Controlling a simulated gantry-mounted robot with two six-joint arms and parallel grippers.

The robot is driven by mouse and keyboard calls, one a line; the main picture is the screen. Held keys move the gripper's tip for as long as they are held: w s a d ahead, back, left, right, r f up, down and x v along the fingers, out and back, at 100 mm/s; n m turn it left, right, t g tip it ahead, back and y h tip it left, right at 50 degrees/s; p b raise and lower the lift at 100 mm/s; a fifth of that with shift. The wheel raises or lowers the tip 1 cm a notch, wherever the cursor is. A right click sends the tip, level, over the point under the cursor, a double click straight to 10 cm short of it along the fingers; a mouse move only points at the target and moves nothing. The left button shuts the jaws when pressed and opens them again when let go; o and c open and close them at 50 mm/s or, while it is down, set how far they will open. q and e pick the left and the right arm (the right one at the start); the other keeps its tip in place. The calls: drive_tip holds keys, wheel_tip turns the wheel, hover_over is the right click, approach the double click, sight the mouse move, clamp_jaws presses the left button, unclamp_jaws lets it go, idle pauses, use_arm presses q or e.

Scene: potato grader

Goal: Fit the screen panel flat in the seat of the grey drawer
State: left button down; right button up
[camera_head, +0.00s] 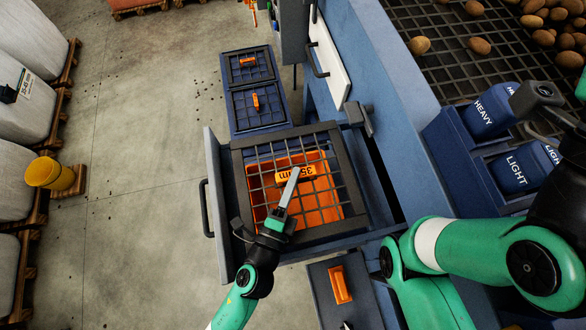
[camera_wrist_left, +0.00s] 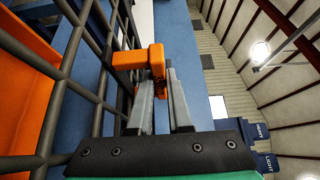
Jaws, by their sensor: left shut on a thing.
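The screen panel, a dark square frame (camera_head: 240,188) with a wire grid, is over the open grey drawer (camera_head: 214,185). An orange handle marked 35 mm (camera_head: 318,169) stands at its middle. My left gripper (camera_head: 291,180) is shut on this handle; the left wrist view shows the handle (camera_wrist_left: 157,62) between the fingers and the grid (camera_wrist_left: 88,92) at the left. An orange bin (camera_head: 325,214) shows through the grid. I cannot tell whether the panel rests flat in the seat or sits a little above it.
Two more screens (camera_head: 256,102) with orange handles lie on a blue stand behind the drawer. HEAVY (camera_head: 490,111) and LIGHT (camera_head: 520,172) blue bins are at right, below a potato grid. A dark post (camera_head: 360,115) stands by the drawer's back right corner.

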use_arm(q)
drive_tip(key=shift+f+b, duration=2.2)
drive_tip(key=shift+f, duration=0.3)
use_arm(e)
drive_tip(key=shift+f, duration=2.6)
use_arm(q)
drive_tip(key=shift+f+b, duration=0.55)
drive_tip(key=shift+b, duration=0.05)
use_arm(e)
drive_tip(key=shift+f, duration=0.55)
